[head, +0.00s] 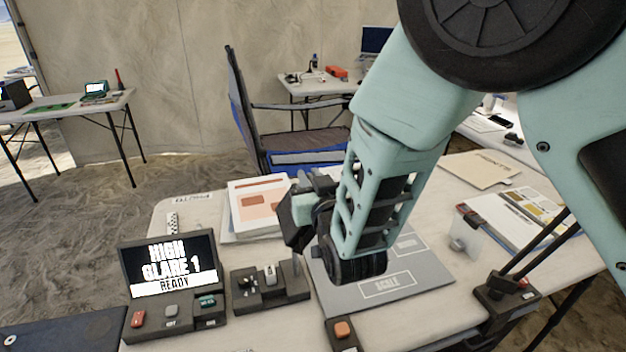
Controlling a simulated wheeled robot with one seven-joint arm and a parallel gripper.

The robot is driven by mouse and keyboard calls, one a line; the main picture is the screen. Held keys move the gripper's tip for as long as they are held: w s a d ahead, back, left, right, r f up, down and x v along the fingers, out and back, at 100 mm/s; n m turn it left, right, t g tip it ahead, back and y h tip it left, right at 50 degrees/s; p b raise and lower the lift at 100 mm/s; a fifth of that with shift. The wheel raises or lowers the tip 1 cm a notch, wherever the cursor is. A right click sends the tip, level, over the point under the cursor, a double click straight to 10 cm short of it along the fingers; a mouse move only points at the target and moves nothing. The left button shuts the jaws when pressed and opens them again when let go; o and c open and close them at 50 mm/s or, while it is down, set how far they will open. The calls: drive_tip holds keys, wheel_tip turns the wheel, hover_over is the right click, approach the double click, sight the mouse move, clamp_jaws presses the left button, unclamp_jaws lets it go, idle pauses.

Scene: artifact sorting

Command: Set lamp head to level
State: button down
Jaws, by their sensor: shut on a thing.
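My gripper (302,222) is over the middle of the table, at the end of my pale green arm. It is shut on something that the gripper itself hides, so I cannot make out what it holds. A lamp stand with a black base (505,292) is at the right, with thin dark rods (541,244) slanting up to the right. I cannot make out the lamp head, and my arm covers much of that side. A black control box (268,290) with a small pale switch and a thin upright post sits just below and left of my gripper.
A display (170,265) reads "HIGH GLARE 1 READY", with buttons below it. A grey mat (420,285) marked "SCALE" lies under my arm. Papers (258,205), an open binder (518,222) and a small orange-button box (342,333) are on the table (185,215). A folding chair (250,120) stands behind.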

drive_tip(key=n, duration=0.1)
drive_tip(key=a+n, duration=0.1)
drive_tip(key=a, duration=0.1)
drive_tip(key=shift+s+r+n, duration=0.3)
drive_tip(key=shift+n, duration=0.1)
drive_tip(key=shift+s+a+n, duration=0.25)
drive_tip(key=shift+a+n, duration=0.4)
drive_tip(key=shift+n, duration=0.35)
drive_tip(key=shift+s+a, duration=0.15)
drive_tip(key=shift+a, duration=0.3)
drive_tip(key=c, duration=1.5)
unclamp_jaws()
drive_tip(key=shift+r, duration=0.1)
drive_tip(key=b+v, duration=0.3)
drive_tip(key=v, duration=1.4)
drive_tip(key=shift+s, duration=0.2)
